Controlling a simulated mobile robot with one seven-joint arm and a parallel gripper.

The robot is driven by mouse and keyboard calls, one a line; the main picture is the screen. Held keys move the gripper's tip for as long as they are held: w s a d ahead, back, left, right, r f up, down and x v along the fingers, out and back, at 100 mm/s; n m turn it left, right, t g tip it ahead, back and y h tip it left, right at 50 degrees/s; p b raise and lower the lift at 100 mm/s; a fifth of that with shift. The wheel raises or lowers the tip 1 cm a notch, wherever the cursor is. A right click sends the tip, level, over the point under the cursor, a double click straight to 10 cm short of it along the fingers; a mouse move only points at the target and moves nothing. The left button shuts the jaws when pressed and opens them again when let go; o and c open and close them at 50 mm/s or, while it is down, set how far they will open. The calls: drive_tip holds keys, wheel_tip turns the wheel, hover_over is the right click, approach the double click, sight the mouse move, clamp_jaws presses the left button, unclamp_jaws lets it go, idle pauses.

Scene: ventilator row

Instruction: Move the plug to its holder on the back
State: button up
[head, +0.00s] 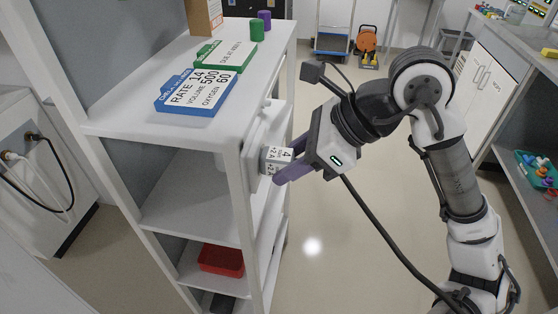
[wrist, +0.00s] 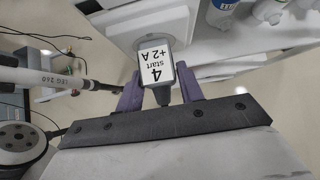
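The plug (head: 276,160) is a small pale block with a printed label showing a large 4 and "+2 A". It also shows in the wrist view (wrist: 155,66), label up, with a dark narrow end towards my gripper. My gripper (head: 286,163) has purple fingers, one on each side of the plug, and appears shut on it; in the wrist view the fingers (wrist: 160,88) lie close along both its sides. The plug's far end meets a pale rounded fitting (head: 255,150) on the shelf unit's end; whether it is seated there is hidden. I cannot identify the holder.
The white shelf unit (head: 135,125) carries a blue sign (head: 196,92), a green sign (head: 225,55) and small cylinders on top. A red bin (head: 221,260) sits on a lower shelf. A machine with hoses (head: 35,165) stands left. The floor (head: 330,250) right of the shelves is clear.

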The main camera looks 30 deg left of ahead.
clamp_jaws()
drive_tip(key=shift+w+d, duration=0.1)
drive_tip(key=shift+d, duration=0.05)
drive_tip(key=shift+w+d+b, duration=0.2)
drive_tip(key=shift+d+b, duration=0.15)
drive_tip(key=shift+d, duration=0.45)
drive_tip(key=shift+w+d+b, duration=0.25)
drive_tip(key=shift+d+b, duration=0.1)
drive_tip(key=shift+d, duration=0.5)
drive_tip(key=shift+w+d+b, duration=0.2)
drive_tip(key=shift+d+b, duration=0.15)
drive_tip(key=shift+d, duration=0.45)
